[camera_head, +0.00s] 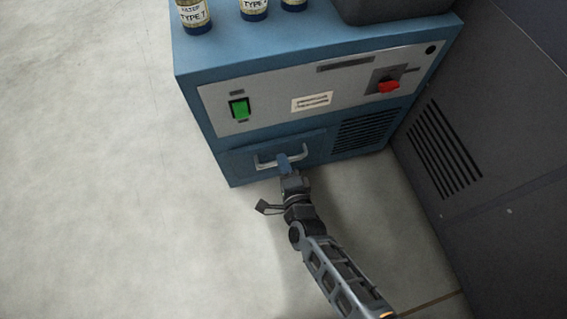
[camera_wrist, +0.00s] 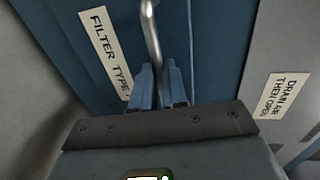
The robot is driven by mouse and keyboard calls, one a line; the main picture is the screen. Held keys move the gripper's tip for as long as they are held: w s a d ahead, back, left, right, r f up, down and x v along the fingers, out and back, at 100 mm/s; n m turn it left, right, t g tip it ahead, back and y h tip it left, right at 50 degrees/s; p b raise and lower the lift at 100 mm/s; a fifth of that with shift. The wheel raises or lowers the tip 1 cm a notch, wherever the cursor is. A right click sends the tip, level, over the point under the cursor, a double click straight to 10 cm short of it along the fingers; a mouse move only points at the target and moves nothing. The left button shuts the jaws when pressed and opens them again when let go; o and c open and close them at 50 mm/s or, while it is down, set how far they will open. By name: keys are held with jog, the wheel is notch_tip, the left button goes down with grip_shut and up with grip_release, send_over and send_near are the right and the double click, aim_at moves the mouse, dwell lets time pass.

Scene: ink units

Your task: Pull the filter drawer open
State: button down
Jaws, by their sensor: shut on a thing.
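The filter drawer (camera_head: 236,163) is a blue front low on the left of a blue cabinet, and it looks closed or nearly so. Its pale metal bar handle (camera_head: 265,164) runs across it. My gripper (camera_head: 284,163) reaches the handle from the front, and its blue fingers are shut on the bar. In the wrist view the handle (camera_wrist: 150,32) passes down between the two fingertips (camera_wrist: 160,75). A label (camera_wrist: 105,50) reading "FILTER TYPE" is on the drawer front (camera_wrist: 60,45); its end is hidden by a finger.
Above the drawer a grey panel carries a green switch (camera_head: 240,109), a red knob (camera_head: 389,87) and a small label (camera_head: 312,102). Labelled canisters (camera_head: 254,8) stand on top. A dark cabinet (camera_head: 470,130) stands close on the right. The floor (camera_head: 110,180) is clear at left.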

jog(key=f+p+v, duration=0.3)
jog(key=v, duration=1.2)
jog(key=shift+s+d, duration=0.25)
jog(key=shift+s, duration=0.45)
jog(key=c, duration=1.2)
grip_release()
jog(key=shift+o, duration=0.2)
jog(key=p+v, duration=0.1)
jog(key=v, duration=0.6)
jog(key=shift+s+d+p, duration=0.15)
jog(key=shift+s+p, duration=0.15)
jog(key=shift+s, duration=0.05)
